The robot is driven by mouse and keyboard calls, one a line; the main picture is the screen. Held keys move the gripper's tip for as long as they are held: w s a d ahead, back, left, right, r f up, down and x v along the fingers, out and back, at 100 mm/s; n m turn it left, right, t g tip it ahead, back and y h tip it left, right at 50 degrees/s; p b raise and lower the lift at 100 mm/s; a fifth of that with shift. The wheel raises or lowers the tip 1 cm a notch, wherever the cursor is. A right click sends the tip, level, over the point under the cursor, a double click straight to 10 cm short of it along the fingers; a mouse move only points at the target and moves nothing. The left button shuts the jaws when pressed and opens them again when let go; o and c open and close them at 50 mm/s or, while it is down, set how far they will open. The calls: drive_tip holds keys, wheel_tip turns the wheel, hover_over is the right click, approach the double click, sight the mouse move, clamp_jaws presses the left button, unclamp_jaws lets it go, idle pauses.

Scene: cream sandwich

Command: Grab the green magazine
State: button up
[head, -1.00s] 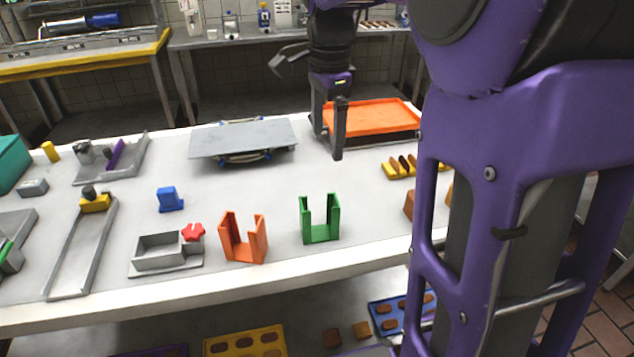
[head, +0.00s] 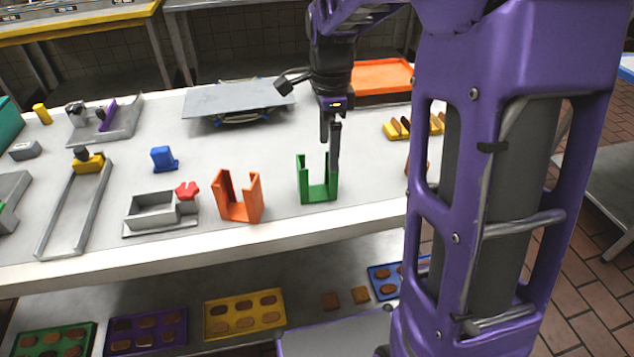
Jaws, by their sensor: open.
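The green magazine (head: 318,194) is an upright U-shaped holder with two side walls, standing on the white table near its front edge. My gripper (head: 330,155) points down at its right side, with dark fingers. One finger overlaps the magazine's right wall in the picture; whether it touches cannot be told. The gripper is open and holds nothing that I can see. The magazine's right wall is partly hidden behind the finger.
An orange magazine (head: 238,199) stands just left of the green one. A grey box fixture with a red knob (head: 187,190) is further left. A grey plate (head: 238,100) and an orange tray (head: 381,76) lie behind. My purple column blocks the right side.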

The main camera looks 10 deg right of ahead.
drive_tip(key=b, duration=0.1)
hover_over(327, 191)
wheel_tip(327, 191, down, 5)
drive_tip(key=shift+f, duration=0.1)
clamp_jaws()
idle(0.5)
